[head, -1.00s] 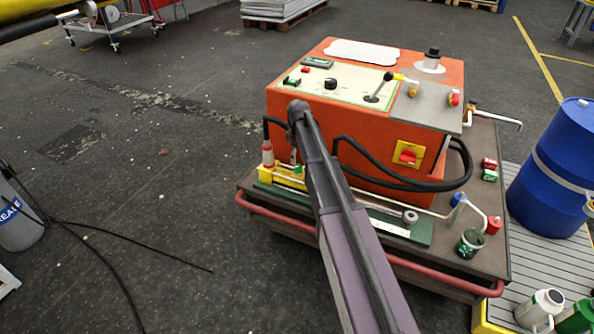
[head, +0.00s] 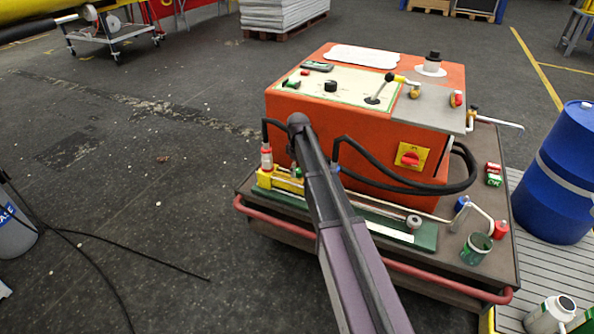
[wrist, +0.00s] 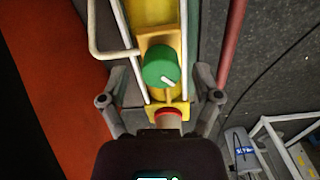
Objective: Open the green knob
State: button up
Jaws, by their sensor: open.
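The green knob (wrist: 161,67) is a round cap with a white mark, mounted on a yellow block (wrist: 178,110) in the wrist view. My gripper (wrist: 161,98) is open, with one finger on each side of the yellow block. The knob lies just ahead of the fingertips, between their lines, and I cannot tell whether anything touches.
The orange machine (head: 345,140) stands right behind the yellow part. A black hose (head: 405,180) loops at its front. A red rail (head: 270,228) runs along the cart's front edge. A white bent rod (wrist: 108,53) lies close left of the knob. A blue barrel (head: 555,175) stands at right.

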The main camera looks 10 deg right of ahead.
grip_shut()
jog(key=shift+a, duration=0.1)
jog(key=shift+n, duration=0.4)
jog(key=n, duration=0.3)
jog(key=shift+w+d+n, duration=0.1)
jog(key=shift+d+n, duration=0.1)
jog(key=shift+n, duration=1.9)
